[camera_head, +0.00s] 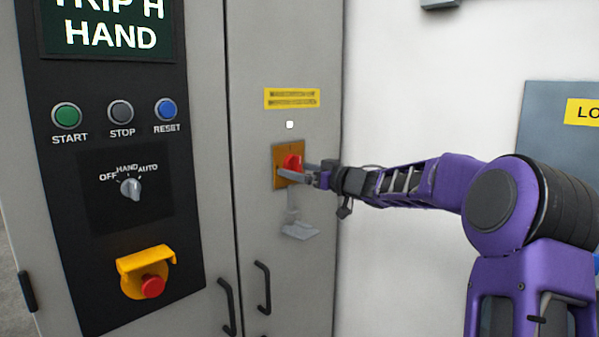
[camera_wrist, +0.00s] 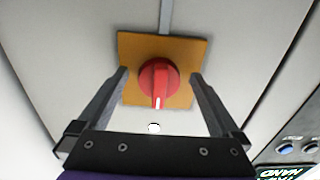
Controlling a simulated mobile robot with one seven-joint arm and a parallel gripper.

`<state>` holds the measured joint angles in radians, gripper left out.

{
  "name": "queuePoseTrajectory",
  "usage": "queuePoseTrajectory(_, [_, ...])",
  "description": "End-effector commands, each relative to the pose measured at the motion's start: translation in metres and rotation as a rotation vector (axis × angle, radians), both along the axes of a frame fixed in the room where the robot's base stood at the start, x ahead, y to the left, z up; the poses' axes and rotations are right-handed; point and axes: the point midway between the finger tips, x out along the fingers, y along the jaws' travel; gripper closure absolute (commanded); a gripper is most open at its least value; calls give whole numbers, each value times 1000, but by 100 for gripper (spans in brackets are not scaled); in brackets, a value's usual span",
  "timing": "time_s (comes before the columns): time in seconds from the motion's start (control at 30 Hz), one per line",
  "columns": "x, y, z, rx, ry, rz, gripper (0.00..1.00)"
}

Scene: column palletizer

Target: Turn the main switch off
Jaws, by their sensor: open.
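The main switch is a red rotary knob (camera_head: 292,163) on an orange square plate (camera_head: 280,180) on the right grey cabinet door. The knob (camera_wrist: 158,83) and the orange plate (camera_wrist: 185,50) fill the middle of the wrist view. A white mark on the knob points toward the small white lamp (camera_wrist: 154,128). My gripper (camera_head: 300,172) is at the knob. In the wrist view my gripper (camera_wrist: 158,77) is open, with one finger on each side of the knob and a visible gap to each. In the head view the fingers partly hide the knob.
A grey flap (camera_head: 300,230) hangs below the plate. Door handles (camera_head: 263,288) stick out lower down. The left panel carries buttons, a selector knob (camera_head: 130,188) and a red emergency button (camera_head: 152,286) under a yellow guard. A white wall lies to the right.

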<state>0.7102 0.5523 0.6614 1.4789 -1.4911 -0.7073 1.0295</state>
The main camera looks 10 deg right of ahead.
Motion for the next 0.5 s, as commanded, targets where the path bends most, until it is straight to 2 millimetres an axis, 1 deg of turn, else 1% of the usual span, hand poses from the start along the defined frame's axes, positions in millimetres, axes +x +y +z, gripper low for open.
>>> queuePoseTrajectory(0.27, [2, 1, 0, 1, 1, 0, 0])
queuePoseTrajectory(0.3, [2, 1, 0, 1, 1, 0, 4])
queuePoseTrajectory(0.37, [1, 1, 0, 0, 0, 0, 14])
queuePoseTrajectory(0.5, [1, 1, 0, 0, 0, 0, 40])
